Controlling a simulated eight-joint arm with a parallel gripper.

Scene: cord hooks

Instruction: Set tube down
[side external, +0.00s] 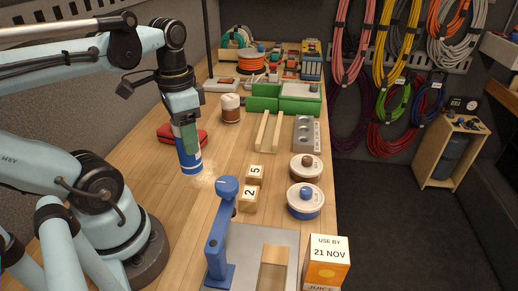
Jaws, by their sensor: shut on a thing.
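The tube (188,161) is a blue cylinder with a white band, held upright below my gripper. My gripper (188,138) points down and is shut on the tube's upper part, which the fingers partly hide. The tube's lower end is at or just above the wooden bench (160,194); I cannot tell whether it touches. A pale patch shows on the wood just right of the tube's base.
A red case (166,134) lies just behind the tube. Bare wood lies left and front of the tube.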

